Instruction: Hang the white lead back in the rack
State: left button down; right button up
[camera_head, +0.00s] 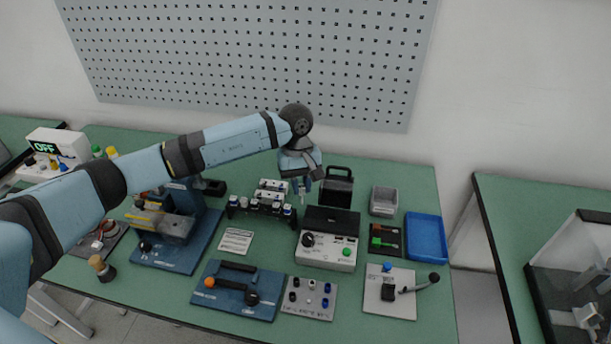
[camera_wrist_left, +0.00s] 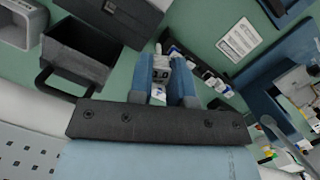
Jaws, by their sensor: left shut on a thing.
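My left gripper (camera_head: 302,188) is above the table, just right of the dark rack (camera_head: 262,208), which holds several leads with white and blue tops. In the left wrist view the fingers of my left gripper (camera_wrist_left: 167,82) are shut on a small whitish piece, the white lead (camera_wrist_left: 159,73), mostly hidden between them. The rack (camera_wrist_left: 192,62) runs behind and to the right of the fingers there. The held lead appears apart from the rack, but the exact gap is hard to tell. My right gripper is in neither view.
A black open box with a handle (camera_head: 336,188) stands close right of the gripper. In front are a white-fronted instrument (camera_head: 327,252) and a socket plate (camera_head: 308,298). A grey bin (camera_head: 384,201) and blue tray (camera_head: 427,238) stand right. A white card (camera_head: 236,241) lies before the rack.

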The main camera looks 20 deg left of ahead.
pick_arm(q)
jog(key=a+f+n+t+p, duration=0.1)
jog(key=a+f+n+p, duration=0.1)
jog(key=a+n, duration=0.3)
jog(key=s+a+f+n+t+p, duration=0.1)
jog(key=a+n+p, duration=0.3)
jog(key=n, duration=0.4)
jog(key=shift+s+a+f+h+p, duration=0.15)
jog(key=shift+a+f+h+p, duration=0.2)
jog(key=shift+a+f, duration=0.5)
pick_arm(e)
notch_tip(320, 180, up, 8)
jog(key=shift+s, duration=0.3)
pick_arm(q)
jog(key=shift+f+b, duration=0.65)
jog(key=shift+b, duration=0.5)
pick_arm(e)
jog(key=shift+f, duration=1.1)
pick_arm(q)
jog(key=shift+b+x, duration=0.9)
jog(key=shift+x, duration=0.1)
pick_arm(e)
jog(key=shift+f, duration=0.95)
pick_arm(q)
jog(key=shift+a+f, duration=0.15)
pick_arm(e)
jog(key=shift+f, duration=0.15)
